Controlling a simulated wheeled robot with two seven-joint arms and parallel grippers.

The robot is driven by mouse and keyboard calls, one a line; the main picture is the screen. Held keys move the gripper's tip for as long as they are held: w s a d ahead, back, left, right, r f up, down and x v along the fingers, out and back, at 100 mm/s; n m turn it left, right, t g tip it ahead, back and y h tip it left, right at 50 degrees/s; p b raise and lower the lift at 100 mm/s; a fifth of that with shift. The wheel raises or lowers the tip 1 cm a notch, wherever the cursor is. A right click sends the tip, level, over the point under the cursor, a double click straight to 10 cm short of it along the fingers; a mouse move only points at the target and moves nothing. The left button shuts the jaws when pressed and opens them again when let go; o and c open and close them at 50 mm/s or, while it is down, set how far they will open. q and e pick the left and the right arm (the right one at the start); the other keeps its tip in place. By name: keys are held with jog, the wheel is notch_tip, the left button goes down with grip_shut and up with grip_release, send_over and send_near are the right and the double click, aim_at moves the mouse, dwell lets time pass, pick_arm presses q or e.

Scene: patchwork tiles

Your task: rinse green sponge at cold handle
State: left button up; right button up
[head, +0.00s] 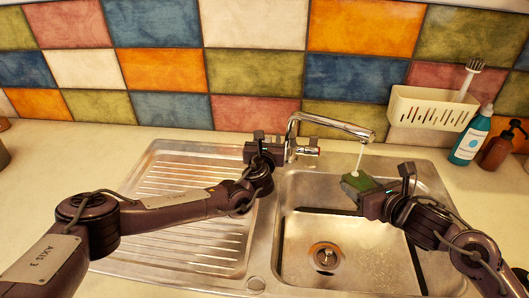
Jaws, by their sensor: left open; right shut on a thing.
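The green sponge (361,182) is above the right side of the sink basin (325,230). My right gripper (366,196) is shut on it. A thin stream of water (360,158) falls from the end of the chrome faucet (335,124) onto the sponge. My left gripper (263,146) is open at the left side of the faucet base, close beside it. Its fingers partly hide that side of the faucet, so I cannot tell whether they touch a handle. A small handle (312,145) shows on the right side of the base.
A ribbed drainboard (190,235) lies left of the basin. A cream caddy (432,107) with a brush (470,77) hangs on the tiled wall. A teal bottle (472,136) and a brown bottle (500,146) stand at the right. The left counter is mostly clear.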

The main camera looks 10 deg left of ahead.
pick_arm(q)
jog(key=s, duration=0.6)
jog(key=s+r, duration=0.1)
jog(key=s, duration=0.2)
jog(key=shift+s, duration=0.4)
